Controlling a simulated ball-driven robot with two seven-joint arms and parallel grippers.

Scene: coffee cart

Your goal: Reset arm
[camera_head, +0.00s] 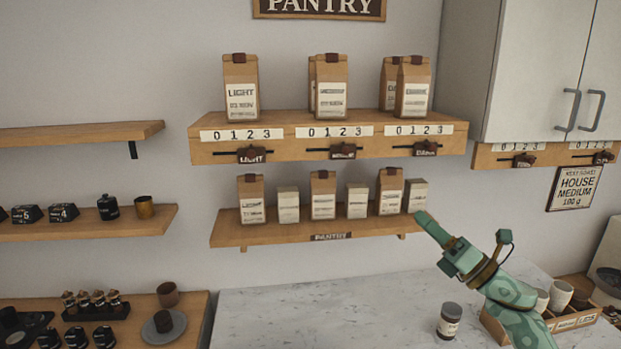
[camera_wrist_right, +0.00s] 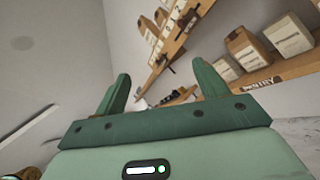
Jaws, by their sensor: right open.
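My right arm comes in from the lower right in the head view. Its green gripper (camera_head: 424,219) points up and left, in front of the right end of the lower pantry shelf (camera_head: 290,231). In the right wrist view the gripper (camera_wrist_right: 161,84) has its two fingers apart with nothing between them. My left gripper is not in view.
Paper bags stand on the upper pantry shelf (camera_head: 290,120) and the lower one. A jar (camera_head: 449,321) stands on the marble counter (camera_head: 330,305), left of a wooden crate (camera_head: 494,328) with cups. The counter's left part is clear. White cabinets (camera_head: 530,70) hang at upper right.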

